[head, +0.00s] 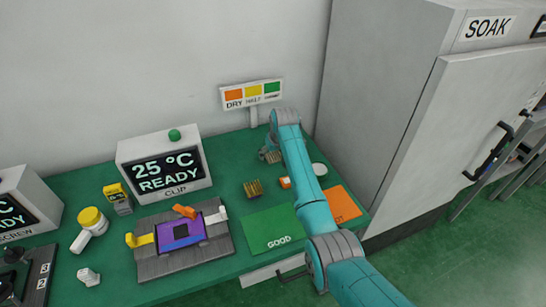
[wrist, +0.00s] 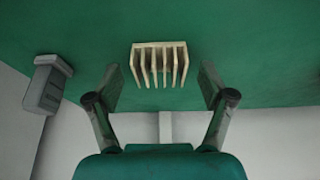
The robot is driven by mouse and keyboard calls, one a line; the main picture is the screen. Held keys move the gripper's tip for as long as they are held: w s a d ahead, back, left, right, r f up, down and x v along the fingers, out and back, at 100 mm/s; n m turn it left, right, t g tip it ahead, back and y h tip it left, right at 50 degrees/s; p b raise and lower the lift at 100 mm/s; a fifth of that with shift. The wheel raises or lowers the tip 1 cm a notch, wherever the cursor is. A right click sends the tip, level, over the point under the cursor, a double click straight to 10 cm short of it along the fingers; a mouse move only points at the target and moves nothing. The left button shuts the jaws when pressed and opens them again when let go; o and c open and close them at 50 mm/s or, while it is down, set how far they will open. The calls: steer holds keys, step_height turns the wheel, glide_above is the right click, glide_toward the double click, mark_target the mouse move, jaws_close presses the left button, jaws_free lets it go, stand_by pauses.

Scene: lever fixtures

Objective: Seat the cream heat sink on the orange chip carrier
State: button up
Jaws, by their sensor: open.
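The cream heat sink (head: 253,188) stands fins-up on the green bench, left of my arm. In the wrist view the finned cream heat sink (wrist: 160,55) lies ahead of and between my open fingers (wrist: 160,88), apart from both. In the head view my gripper (head: 271,155) is partly hidden by my arm, low near the back of the bench. A fixture (head: 155,268) holds a purple-blue board (head: 180,233) with a dark square, an orange piece (head: 185,211) at its back edge. I cannot tell which orange part is the chip carrier.
Yellow (head: 140,240) and white (head: 216,216) levers flank the board. A small orange-and-white block (head: 285,183) sits right of the heat sink. A green GOOD mat (head: 270,230) and orange mat (head: 343,204) lie in front. The display reads 25 °C READY (head: 165,169). A grey object (wrist: 47,85) shows at wrist-view left.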

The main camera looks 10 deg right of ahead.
steer(key=c, duration=1.2)
steer(key=shift+c, duration=0.2)
